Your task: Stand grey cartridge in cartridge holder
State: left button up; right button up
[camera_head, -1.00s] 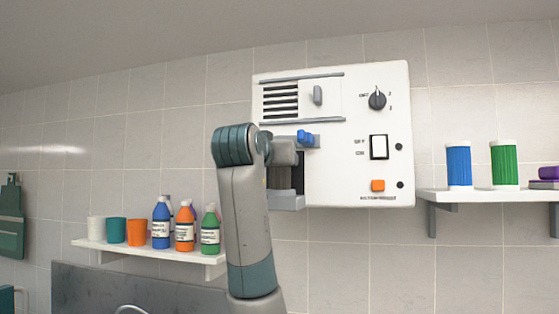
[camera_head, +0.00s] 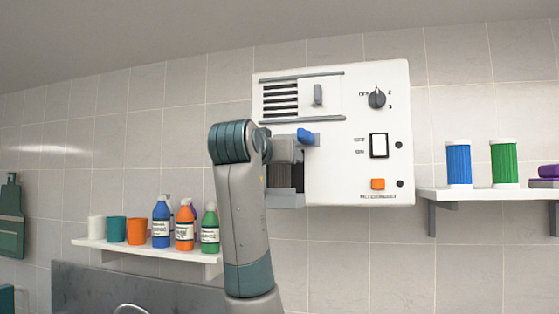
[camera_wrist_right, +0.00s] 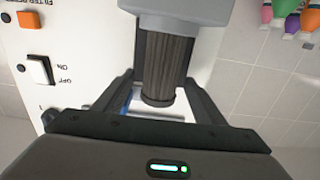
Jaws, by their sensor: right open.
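The grey cartridge (camera_wrist_right: 166,62), a dark pleated cylinder, is at the front of the white wall unit. In the right wrist view, which is upside down, one end is in the grey cup-like holder (camera_wrist_right: 182,14). In the head view the cartridge (camera_head: 286,177) shows upright above the holder (camera_head: 285,201), partly behind my right arm. My right gripper (camera_wrist_right: 160,80) is open, with a finger on each side of the cartridge and a gap visible beside it. My left gripper is not in view.
The white unit (camera_head: 350,100) carries a blue lever (camera_head: 307,136) close to my gripper, a knob and switches. A left shelf (camera_head: 150,249) holds cups and bottles. A right shelf (camera_head: 480,195) holds blue (camera_head: 458,164) and green (camera_head: 504,163) cartridges.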

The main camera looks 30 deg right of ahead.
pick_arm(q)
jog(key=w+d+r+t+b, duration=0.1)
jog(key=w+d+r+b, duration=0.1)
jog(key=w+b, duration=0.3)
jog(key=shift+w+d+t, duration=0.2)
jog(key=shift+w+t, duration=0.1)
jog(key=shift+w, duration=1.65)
pick_arm(e)
jog(key=v, duration=1.6)
jog(key=shift+s+a, duration=0.15)
jog(key=shift+a, duration=0.05)
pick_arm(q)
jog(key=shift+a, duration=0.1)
